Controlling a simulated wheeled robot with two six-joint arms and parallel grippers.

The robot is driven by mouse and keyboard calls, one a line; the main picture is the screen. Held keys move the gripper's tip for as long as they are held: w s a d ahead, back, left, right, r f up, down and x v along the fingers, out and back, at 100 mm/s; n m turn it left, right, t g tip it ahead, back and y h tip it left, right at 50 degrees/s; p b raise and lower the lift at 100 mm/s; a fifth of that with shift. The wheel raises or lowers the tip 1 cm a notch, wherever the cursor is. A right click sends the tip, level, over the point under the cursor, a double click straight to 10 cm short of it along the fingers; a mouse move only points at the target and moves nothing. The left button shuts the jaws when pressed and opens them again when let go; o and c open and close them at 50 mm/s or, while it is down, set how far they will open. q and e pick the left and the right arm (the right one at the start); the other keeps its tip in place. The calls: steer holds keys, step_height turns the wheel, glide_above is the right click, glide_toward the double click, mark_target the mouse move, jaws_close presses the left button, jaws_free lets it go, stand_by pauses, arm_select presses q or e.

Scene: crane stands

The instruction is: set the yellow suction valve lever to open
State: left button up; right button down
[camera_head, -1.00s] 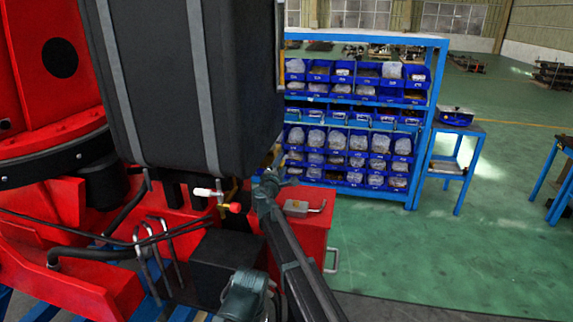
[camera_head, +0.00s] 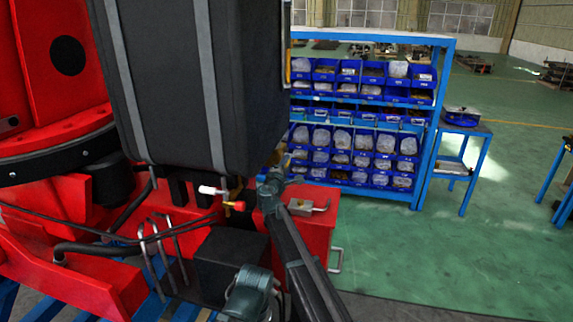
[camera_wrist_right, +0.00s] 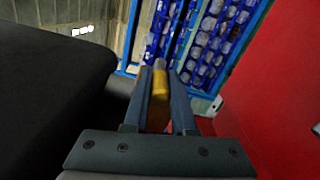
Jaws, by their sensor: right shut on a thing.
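The yellow lever (camera_wrist_right: 160,92) stands between the two fingers of my right gripper (camera_wrist_right: 158,90) in the right wrist view. The fingers are shut on it, and its greyish tip shows just past them. In the head view the right gripper (camera_head: 279,162) is at the lower right corner of the black tank, with my arm reaching up to it from below. The lever is mostly hidden there, and its exact angle cannot be told. My left gripper is not in view.
The black tank (camera_head: 190,80) is close left of the gripper. A white handle (camera_head: 212,190) and a red handle (camera_head: 235,206) sit below it. A red box (camera_head: 313,228) is close to the arm.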

stand_by(0.9)
steer(key=shift+f+b, duration=0.2)
steer(key=shift+b, duration=0.1)
steer(key=f+t+b, duration=0.1)
steer(key=t+b, duration=0.1)
steer(key=b, duration=0.3)
steer(key=f+t+h+b, duration=0.1)
steer(key=t+b, duration=0.1)
steer(key=b, duration=0.2)
steer(key=shift+w+b, duration=0.15)
steer(key=shift+b, duration=0.2)
steer(key=shift+r, duration=0.1)
steer(key=c, duration=0.7)
jaws_free()
steer(key=shift+c, duration=0.2)
